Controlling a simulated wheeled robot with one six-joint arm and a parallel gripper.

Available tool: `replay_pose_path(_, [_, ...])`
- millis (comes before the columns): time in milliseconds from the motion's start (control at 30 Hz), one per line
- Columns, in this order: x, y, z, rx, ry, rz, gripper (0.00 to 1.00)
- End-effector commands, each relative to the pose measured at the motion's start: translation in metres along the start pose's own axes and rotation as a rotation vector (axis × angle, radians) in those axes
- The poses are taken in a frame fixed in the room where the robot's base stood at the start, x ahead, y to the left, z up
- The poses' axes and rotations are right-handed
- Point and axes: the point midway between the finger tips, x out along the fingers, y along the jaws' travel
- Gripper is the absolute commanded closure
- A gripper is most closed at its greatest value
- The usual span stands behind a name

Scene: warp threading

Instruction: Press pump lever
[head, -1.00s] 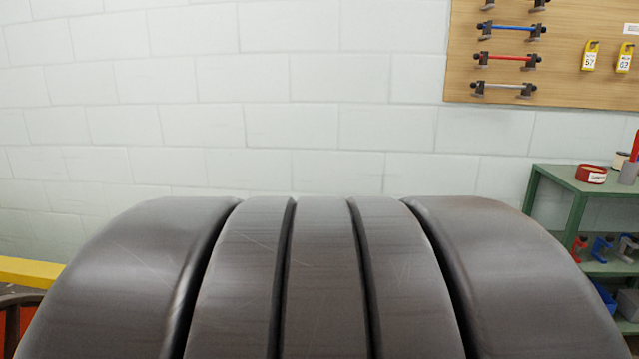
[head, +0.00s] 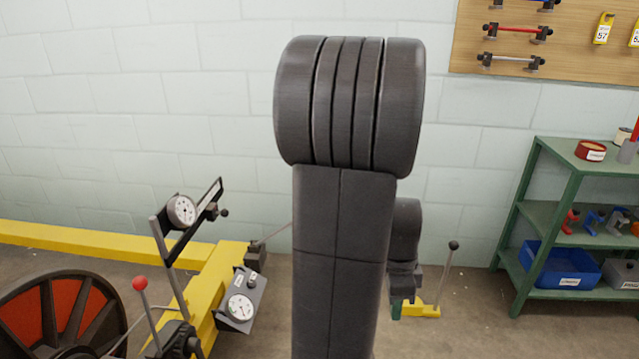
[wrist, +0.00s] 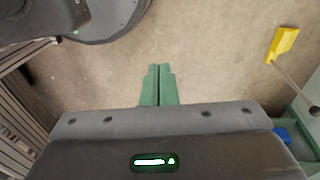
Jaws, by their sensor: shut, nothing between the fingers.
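Two levers show in the head view, and I cannot tell for certain which is the pump lever. A red-knobbed lever (head: 141,285) leans up from a dark block at the lower left. A black-knobbed lever (head: 446,268) stands to the right of my arm, above a yellow foot (head: 420,310). A yellow foot with a grey rod (wrist: 287,70) also shows at the right of the wrist view. My gripper (wrist: 158,70) has green fingers, shut and empty, pointing at bare floor and apart from both levers. In the head view my arm partly hides it.
A red and black wheel (head: 25,315) stands at lower left by a yellow beam (head: 70,240). Gauges (head: 182,211) stand to its right. A green shelf (head: 540,165) with bins is at the right.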

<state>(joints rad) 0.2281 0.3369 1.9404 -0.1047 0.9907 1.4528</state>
Motion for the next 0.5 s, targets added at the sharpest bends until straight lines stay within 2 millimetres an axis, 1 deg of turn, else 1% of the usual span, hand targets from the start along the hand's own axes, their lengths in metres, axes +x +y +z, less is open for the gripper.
replay_pose_path(33, [-0.014,-0.011,-0.012,0.119,0.005,0.005,1.0])
replay_pose_path(200, [-0.029,-0.039,-0.044,0.489,0.028,0.014,1.0])
replay_pose_path(333, [-0.035,-0.053,-0.062,0.685,0.042,0.015,1.0])
replay_pose_path(400, [-0.036,-0.058,-0.069,0.753,0.047,0.014,1.0])
replay_pose_path(500, [-0.036,-0.061,-0.073,0.809,0.051,0.014,1.0])
